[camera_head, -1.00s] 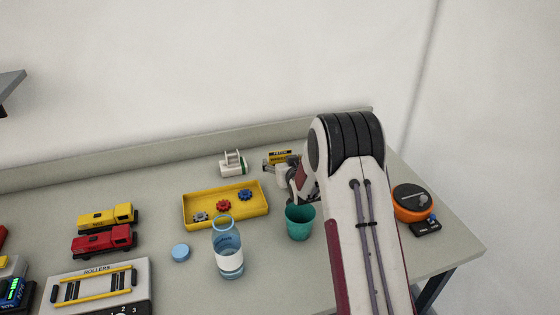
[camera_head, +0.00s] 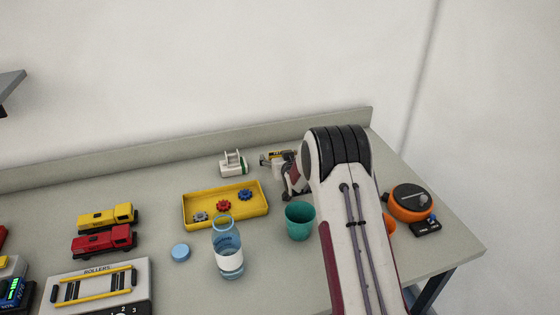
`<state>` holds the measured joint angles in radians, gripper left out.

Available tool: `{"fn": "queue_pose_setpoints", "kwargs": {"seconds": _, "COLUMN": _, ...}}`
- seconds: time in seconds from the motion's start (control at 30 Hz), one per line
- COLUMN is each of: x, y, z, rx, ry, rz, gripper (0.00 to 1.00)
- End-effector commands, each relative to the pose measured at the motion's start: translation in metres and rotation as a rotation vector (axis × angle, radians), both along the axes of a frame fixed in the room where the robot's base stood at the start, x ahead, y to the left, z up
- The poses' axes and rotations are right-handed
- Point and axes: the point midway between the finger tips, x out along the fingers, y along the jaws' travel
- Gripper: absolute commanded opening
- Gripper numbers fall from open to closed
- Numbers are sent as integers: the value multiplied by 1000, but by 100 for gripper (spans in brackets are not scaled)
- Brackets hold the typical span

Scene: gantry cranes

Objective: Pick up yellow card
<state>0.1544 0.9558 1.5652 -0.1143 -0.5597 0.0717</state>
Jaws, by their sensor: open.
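My gripper is small in view and largely covered by my own arm. Its jaws are open. I cannot tell whether a finger touches the card.
A white holder (camera_head: 233,164) stands just left of my gripper. A yellow tray (camera_head: 186,213) with gears, a teal cup (camera_head: 300,222) and a clear bottle (camera_head: 228,250) are nearer. An orange round device (camera_head: 412,203) sits at right. Toy trucks (camera_head: 105,240) are at left.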

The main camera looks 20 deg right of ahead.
Motion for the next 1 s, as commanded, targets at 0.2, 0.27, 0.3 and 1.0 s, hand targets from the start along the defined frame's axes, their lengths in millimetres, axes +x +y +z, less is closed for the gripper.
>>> {"fn": "queue_pose_setpoints", "kwargs": {"seconds": 0.2, "x": 2, "y": 0, "z": -1, "rx": 0, "ry": 1, "rz": 0, "gripper": 75}}
{"fn": "queue_pose_setpoints", "kwargs": {"seconds": 0.27, "x": 2, "y": 0, "z": -1, "rx": 0, "ry": 1, "rz": 0, "gripper": 75}}
{"fn": "queue_pose_setpoints", "kwargs": {"seconds": 0.3, "x": 2, "y": 0, "z": -1, "rx": 0, "ry": 1, "rz": 0, "gripper": 75}}
{"fn": "queue_pose_setpoints", "kwargs": {"seconds": 1.0, "x": 2, "y": 0, "z": -1, "rx": 0, "ry": 0, "rz": 0, "gripper": 36}}
